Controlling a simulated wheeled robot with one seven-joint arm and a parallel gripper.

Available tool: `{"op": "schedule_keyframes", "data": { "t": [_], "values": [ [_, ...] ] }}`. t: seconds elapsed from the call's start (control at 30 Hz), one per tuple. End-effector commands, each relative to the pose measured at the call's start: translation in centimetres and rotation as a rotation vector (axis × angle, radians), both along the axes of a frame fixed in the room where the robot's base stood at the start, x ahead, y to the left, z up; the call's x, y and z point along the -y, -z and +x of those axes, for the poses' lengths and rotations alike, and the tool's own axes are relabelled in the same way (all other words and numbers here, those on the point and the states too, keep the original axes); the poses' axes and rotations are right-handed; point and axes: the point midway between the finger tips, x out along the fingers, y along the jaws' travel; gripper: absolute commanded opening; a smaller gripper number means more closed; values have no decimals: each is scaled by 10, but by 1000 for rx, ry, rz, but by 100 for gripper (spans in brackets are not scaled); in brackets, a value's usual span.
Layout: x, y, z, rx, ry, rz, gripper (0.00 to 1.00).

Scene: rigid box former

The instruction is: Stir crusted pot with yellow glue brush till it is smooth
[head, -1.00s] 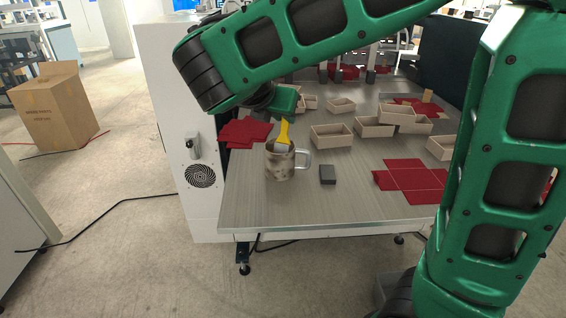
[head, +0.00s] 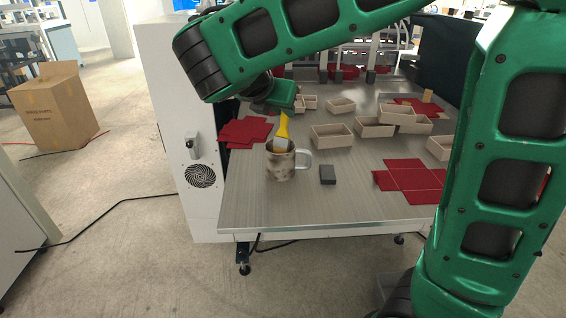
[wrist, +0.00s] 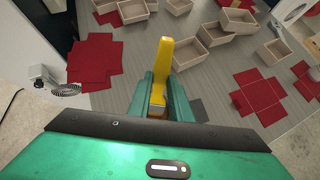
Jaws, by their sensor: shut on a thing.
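The crusted pot (head: 281,170) is a pale mug-like vessel with brown stains and a handle on its right. It stands upright near the left front of the metal table. The yellow glue brush (head: 283,127) is upright, its lower end at the pot's mouth. How deep the bristles go and the pot's contents are hidden. My gripper (head: 284,110) is above the pot, shut on the brush. In the wrist view, my gripper (wrist: 160,95) has its fingers around the yellow brush (wrist: 164,62), and the pot is hidden.
A dark grey block (head: 327,175) lies right of the pot. Red card sheets (head: 245,131) lie behind left, and a red box blank (head: 415,180) lies to the right. Several beige open boxes (head: 331,136) stand behind. The table's front edge (head: 330,228) is clear.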

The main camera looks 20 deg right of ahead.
Motion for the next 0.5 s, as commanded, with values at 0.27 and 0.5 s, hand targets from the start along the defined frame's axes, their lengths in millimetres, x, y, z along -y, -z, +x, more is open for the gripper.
{"op": "schedule_keyframes", "data": {
  "t": [0.27, 0.5],
  "values": [
    [0, -20, 0, 3, 1, 1, 0],
    [0, -36, 0, 2, 1, 1, 0]
  ]
}}
